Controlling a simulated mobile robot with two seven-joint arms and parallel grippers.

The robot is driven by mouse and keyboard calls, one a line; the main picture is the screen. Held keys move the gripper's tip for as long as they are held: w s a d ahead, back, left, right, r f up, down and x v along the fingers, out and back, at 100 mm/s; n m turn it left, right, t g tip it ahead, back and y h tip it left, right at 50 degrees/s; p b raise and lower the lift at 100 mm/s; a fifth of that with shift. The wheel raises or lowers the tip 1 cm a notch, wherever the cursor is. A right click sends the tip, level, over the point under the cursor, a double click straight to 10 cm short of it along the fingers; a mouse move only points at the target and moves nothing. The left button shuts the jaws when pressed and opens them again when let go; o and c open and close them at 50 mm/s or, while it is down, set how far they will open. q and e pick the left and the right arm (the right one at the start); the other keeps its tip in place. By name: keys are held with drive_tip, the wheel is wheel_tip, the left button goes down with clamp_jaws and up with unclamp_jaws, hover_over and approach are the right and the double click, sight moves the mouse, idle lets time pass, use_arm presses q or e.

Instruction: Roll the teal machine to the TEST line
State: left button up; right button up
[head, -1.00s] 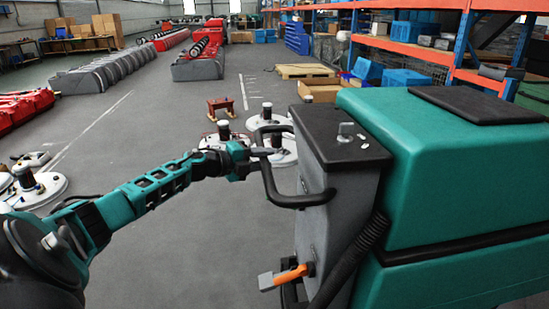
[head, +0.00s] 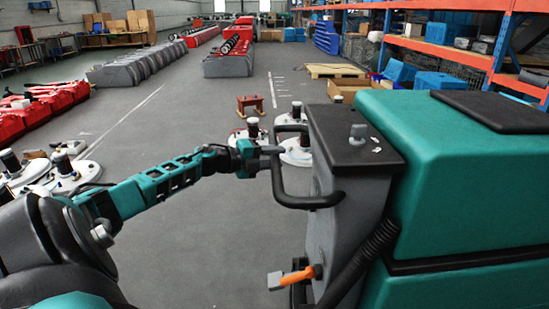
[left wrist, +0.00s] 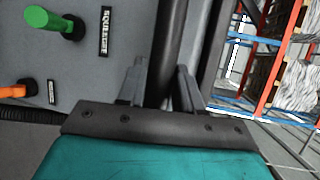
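The teal machine (head: 440,150) stands upright at the right of the head view, with a grey rear panel and a black top. Its black handle (head: 302,201) loops out toward the left. My left gripper (head: 272,150) is at the left side of this handle. In the left wrist view its two fingers (left wrist: 162,82) lie on either side of the black handle bar (left wrist: 168,40) and appear closed on it. A green knob (left wrist: 48,22) is on the grey panel there. Lettering for a TEST line is not legible. My right gripper is out of view.
Round floor machines stand beyond the handle (head: 298,152) and at the left (head: 75,172). A small red-brown stand (head: 250,105) is ahead. White floor marks (head: 279,88) and a long white line (head: 125,118) run along open grey floor. Orange shelving (head: 440,50) lines the right.

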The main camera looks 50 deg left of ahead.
use_arm(q)
drive_tip(key=shift+o, duration=1.4)
drive_tip(key=shift+a, duration=0.1)
drive_tip(key=shift+o, duration=0.2)
drive_tip(key=shift+s, duration=0.1)
drive_tip(key=p+v, duration=0.2)
drive_tip(key=v, duration=1)
drive_tip(key=shift+s+a+p, duration=0.15)
drive_tip(key=shift+s+p, duration=0.15)
drive_tip(key=shift+r, duration=0.15)
